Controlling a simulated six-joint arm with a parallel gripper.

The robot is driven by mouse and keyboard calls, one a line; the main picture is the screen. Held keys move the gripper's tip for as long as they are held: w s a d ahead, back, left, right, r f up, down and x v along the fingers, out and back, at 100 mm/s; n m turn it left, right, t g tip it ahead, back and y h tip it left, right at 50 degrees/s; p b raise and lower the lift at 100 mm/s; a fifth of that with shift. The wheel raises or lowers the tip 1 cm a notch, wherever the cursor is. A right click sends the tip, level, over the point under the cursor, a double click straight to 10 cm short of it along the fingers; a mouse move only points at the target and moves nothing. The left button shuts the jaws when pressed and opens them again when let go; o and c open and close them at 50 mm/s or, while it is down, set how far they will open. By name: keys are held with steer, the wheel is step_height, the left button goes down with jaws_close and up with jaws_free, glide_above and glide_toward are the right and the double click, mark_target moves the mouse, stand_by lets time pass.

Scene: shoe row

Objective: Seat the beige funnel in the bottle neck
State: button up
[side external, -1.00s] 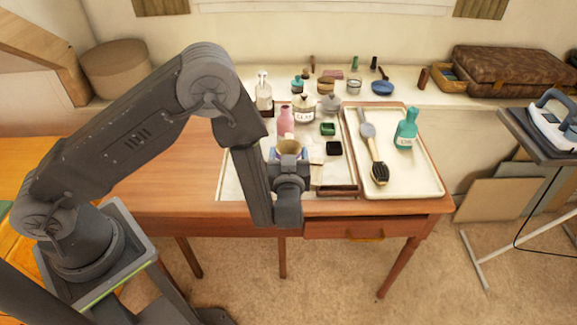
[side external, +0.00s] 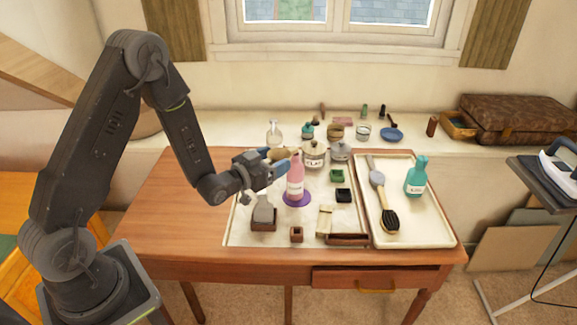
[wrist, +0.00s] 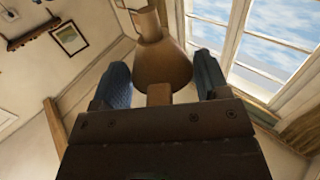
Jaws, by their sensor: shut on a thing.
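The beige funnel (wrist: 162,62) is held between the blue fingers of my gripper (wrist: 160,90); its cone and narrower end show in the wrist view. In the side view my gripper (side external: 279,160) is shut on the funnel (side external: 284,153), close beside the top of the pink bottle (side external: 295,180). The fingers overlap the neck area, so I cannot tell whether funnel and bottle touch.
A dark-based brush (side external: 264,213) and small blocks stand in front on the pale mat (side external: 235,232). A labelled jar (side external: 313,154) is behind the bottle. A tray (side external: 440,236) at right holds a long brush (side external: 381,195) and a teal bottle (side external: 416,177).

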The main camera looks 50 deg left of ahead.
steer(key=s+h, duration=0.1)
steer(key=s+a+m+h, duration=0.1)
steer(key=s+m+h, duration=0.1)
steer(key=shift+s+a+r, duration=0.2)
steer(key=shift+s+a, duration=0.2)
steer(key=shift+s+a+m+g+h, duration=0.1)
steer(key=shift+s+m+g+h, duration=0.2)
steer(key=shift+s+h, duration=0.25)
steer(key=shift+s, duration=0.1)
steer(key=shift+f, duration=2.9)
steer(key=shift+f, duration=1.65)
steer(key=o, duration=1.1)
steer(key=v, duration=1.3)
steer(key=shift+s, duration=0.35)
